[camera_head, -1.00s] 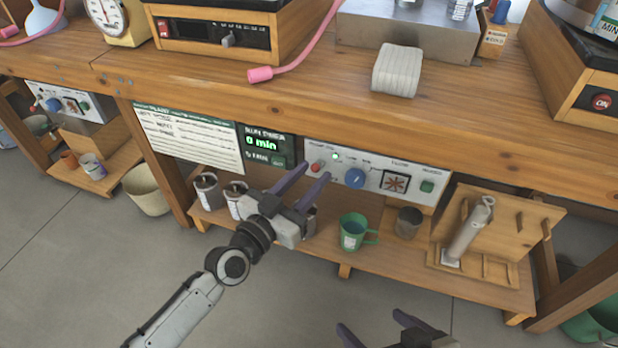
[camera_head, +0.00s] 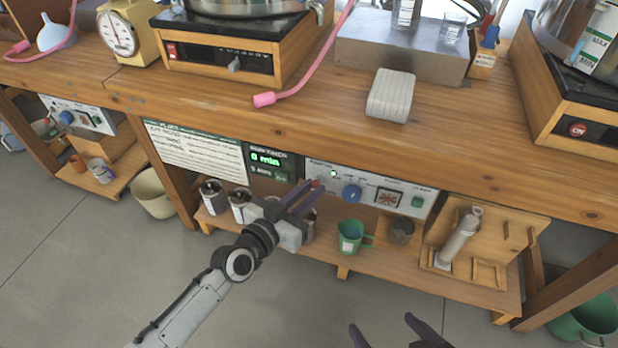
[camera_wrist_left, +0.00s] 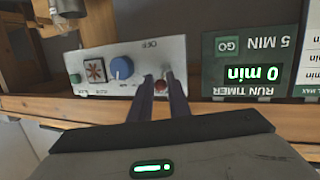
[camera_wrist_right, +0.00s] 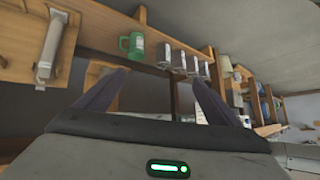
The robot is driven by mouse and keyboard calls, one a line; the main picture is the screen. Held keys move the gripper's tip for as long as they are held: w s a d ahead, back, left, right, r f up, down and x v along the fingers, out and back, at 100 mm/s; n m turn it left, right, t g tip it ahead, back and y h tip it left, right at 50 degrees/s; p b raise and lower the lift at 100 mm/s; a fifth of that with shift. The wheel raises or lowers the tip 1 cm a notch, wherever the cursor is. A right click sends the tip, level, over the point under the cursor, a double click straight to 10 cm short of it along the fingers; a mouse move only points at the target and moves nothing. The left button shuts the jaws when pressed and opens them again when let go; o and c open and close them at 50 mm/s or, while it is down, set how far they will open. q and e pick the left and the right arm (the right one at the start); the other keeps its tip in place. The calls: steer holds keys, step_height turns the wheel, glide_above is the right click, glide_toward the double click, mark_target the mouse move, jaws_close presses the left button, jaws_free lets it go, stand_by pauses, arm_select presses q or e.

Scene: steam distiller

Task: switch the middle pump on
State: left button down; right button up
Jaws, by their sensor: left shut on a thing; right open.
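The middle pump's control panel (camera_head: 372,192) is a pale panel under the bench front with a blue knob (camera_head: 351,193), a fan window (camera_head: 388,198) and a green button (camera_head: 417,202). A red-tipped switch (camera_head: 315,184) is at its left end, beside a small whitish lamp (camera_head: 334,173). My left gripper (camera_head: 312,190) is at that switch, its fingers closed around it. In the left wrist view the red tip (camera_wrist_left: 160,86) shows between the fingers, and the panel (camera_wrist_left: 110,68) appears upside down. My right gripper (camera_head: 385,326) is open and empty, low in front of the shelf.
A run timer (camera_head: 268,160) reading 0 min is left of the panel. Another panel (camera_head: 80,115) is at far left.

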arm_select(q)
steer(key=shift+w+d+r+p, duration=0.1)
steer(key=shift+w+r+p, duration=0.05)
steer(key=shift+r+p, duration=0.4)
steer(key=shift+w+d+r+p, duration=0.1)
steer(key=shift+r+p, duration=0.3)
steer(key=shift+p, duration=0.15)
steer(key=shift+f+g+y+p, duration=0.1)
steer(key=shift+g+y+p, duration=0.2)
steer(key=shift+p, duration=0.15)
arm_select(e)
steer(key=shift+d+r+g, duration=0.15)
steer(key=shift+r, duration=0.4)
steer(key=shift+d+r+g, duration=0.15)
steer(key=shift+r, duration=0.4)
arm_select(q)
steer(key=shift+w, duration=0.1)
arm_select(e)
steer(key=shift+s+f, duration=0.1)
steer(key=shift+f, duration=0.05)
arm_select(q)
steer(key=c, duration=1.8)
jaws_free()
steer(key=shift+o, duration=0.7)
steer(key=shift+f, duration=0.25)
steer(key=shift+a, duration=0.1)
